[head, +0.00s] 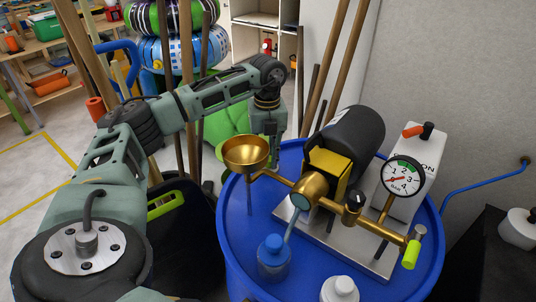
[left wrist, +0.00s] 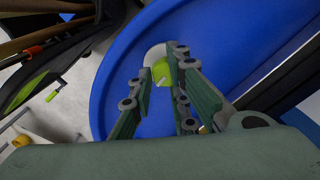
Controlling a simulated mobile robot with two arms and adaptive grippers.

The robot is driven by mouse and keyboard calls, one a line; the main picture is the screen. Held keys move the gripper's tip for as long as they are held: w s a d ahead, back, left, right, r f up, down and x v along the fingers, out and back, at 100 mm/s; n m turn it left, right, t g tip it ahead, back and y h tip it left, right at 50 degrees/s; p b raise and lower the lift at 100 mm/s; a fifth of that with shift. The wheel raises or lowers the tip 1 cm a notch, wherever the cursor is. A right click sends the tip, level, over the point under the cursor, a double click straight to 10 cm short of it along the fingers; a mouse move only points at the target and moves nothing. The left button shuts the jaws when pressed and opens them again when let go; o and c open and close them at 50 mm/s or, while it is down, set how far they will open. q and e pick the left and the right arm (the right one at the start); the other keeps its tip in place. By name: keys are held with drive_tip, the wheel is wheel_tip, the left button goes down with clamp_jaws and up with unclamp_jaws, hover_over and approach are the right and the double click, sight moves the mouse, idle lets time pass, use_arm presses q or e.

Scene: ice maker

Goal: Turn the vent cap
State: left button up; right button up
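A blue drum (head: 233,275) carries a brass pump with a gauge. My left gripper (head: 272,150) points down over the drum's far left part, behind the brass funnel; its fingertips are hard to make out there. In the left wrist view my left gripper (left wrist: 163,82) has its fingers apart, above the blue drum lid (left wrist: 122,85). A lime-green piece (left wrist: 160,69), which may be the vent cap, shows between the fingertips beside a pale round part. I cannot tell whether the fingers touch it. It cannot be made out in the head view. My right gripper is not in view.
The brass funnel (head: 247,153), black motor (head: 352,137) and pressure gauge (head: 403,177) stand on the drum. A blue-capped bottle (head: 274,257) and a white-capped one (head: 340,289) are at the front. Wooden poles (head: 346,70) lean behind. A black container (head: 185,235) stands left of the drum.

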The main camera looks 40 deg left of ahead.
use_arm(q)
drive_tip(key=shift+w+d+r, duration=0.15)
clamp_jaws()
